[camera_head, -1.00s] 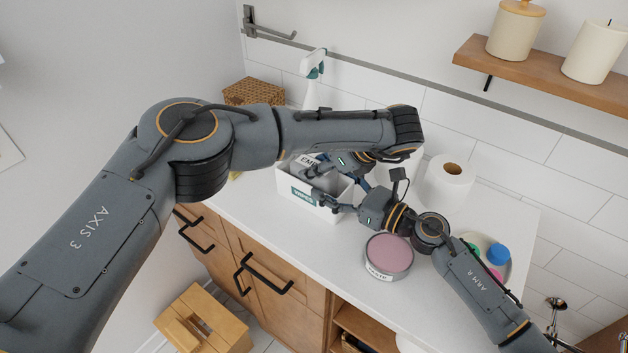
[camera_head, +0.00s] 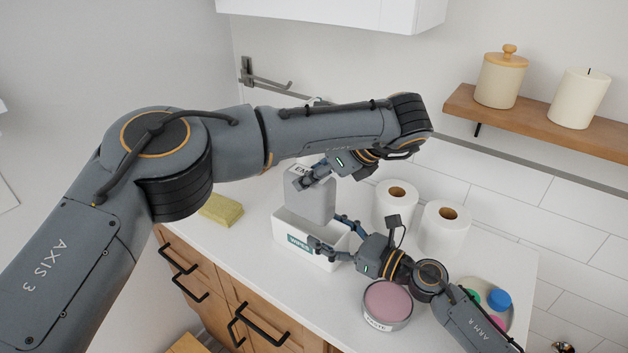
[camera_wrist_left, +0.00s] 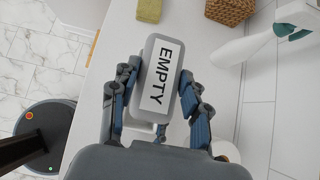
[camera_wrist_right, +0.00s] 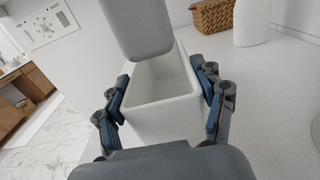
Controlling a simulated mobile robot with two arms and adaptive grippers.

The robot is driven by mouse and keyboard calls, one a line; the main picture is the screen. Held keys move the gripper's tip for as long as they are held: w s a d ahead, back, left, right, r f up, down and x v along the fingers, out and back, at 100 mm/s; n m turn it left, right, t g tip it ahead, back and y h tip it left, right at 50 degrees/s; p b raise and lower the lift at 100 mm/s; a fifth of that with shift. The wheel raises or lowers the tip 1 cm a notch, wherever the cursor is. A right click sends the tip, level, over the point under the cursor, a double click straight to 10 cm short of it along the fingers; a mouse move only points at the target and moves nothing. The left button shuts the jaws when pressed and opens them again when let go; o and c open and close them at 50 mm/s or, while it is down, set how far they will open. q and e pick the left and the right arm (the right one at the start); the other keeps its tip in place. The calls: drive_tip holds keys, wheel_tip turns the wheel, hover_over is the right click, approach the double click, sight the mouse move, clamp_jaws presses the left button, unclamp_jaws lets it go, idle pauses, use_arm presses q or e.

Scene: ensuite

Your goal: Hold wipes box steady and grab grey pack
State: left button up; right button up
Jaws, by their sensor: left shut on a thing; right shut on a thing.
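The wipes box (camera_head: 292,241) is a white open-topped box with a teal label, standing on the counter. My right gripper (camera_head: 332,236) is shut on its walls; in the right wrist view the fingers (camera_wrist_right: 163,100) clasp the box (camera_wrist_right: 165,115) from both sides, and its visible inside looks empty. The grey pack (camera_head: 312,200) is upright, its lower end at or just above the box opening. My left gripper (camera_head: 315,176) is shut on its upper part. In the left wrist view the pack (camera_wrist_left: 160,75), labelled EMPTY, sits between the fingers (camera_wrist_left: 157,100).
Two paper rolls (camera_head: 446,228) stand right of the box. A pink-topped tin (camera_head: 388,302) is in front, near my right arm. A yellow-green sponge (camera_head: 221,209) lies at left. A wicker basket (camera_wrist_right: 212,16) and white bottle (camera_wrist_right: 250,22) stand behind.

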drive_tip(key=o, duration=1.3)
drive_tip(key=shift+o, duration=0.2)
